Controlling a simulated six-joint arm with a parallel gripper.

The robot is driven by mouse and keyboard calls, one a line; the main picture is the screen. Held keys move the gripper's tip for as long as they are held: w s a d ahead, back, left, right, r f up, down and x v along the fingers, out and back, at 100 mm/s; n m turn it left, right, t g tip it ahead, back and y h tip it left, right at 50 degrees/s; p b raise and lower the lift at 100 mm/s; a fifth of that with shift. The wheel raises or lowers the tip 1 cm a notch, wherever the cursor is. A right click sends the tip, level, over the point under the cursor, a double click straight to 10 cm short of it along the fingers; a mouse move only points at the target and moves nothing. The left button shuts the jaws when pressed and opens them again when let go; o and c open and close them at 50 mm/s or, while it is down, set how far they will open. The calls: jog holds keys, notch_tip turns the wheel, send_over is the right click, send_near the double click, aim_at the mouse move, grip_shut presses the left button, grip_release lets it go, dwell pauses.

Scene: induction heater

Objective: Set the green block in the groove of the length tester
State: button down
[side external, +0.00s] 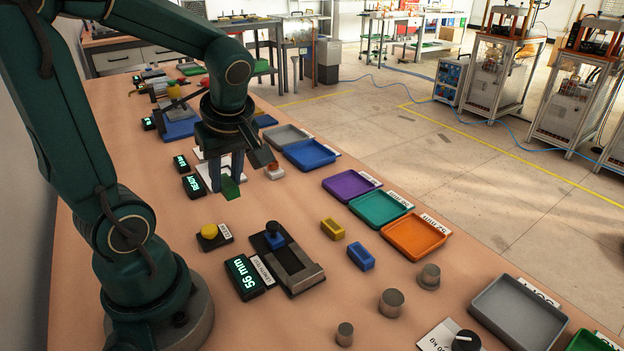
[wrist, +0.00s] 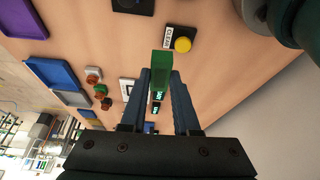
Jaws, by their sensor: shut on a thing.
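My gripper (side external: 227,177) is shut on the green block (side external: 231,189) and holds it above the table, beyond the yellow button from the side camera. In the wrist view, the green block (wrist: 161,63) is upright between the fingertips of my gripper (wrist: 162,82). The length tester (side external: 297,267) is a dark plate with a grey end piece, nearer the side camera and to the right of my gripper. A blue part with a black knob (side external: 273,236) sits at its far end. Its display (side external: 249,278) reads 56 mm. The inside of its groove is hard to make out.
A yellow button (side external: 209,231) stands by the tester. A yellow block (side external: 332,229) and a blue block (side external: 361,257) lie to its right. Purple (side external: 350,185), teal (side external: 381,209) and orange (side external: 414,235) trays line the right edge. Several grey cylinders (side external: 391,302) stand in front.

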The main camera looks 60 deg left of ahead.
jog(key=shift+s+d+r, duration=0.1)
jog(key=shift+d+r, duration=0.05)
jog(key=shift+d, duration=0.25)
jog(key=shift+w+d+m, duration=0.2)
jog(key=shift+d+m, duration=0.1)
send_over(288, 260)
jog(key=d, duration=0.2)
jog(key=f, duration=0.6)
jog(key=shift+a+f, duration=0.25)
jog(key=shift+f, duration=2.15)
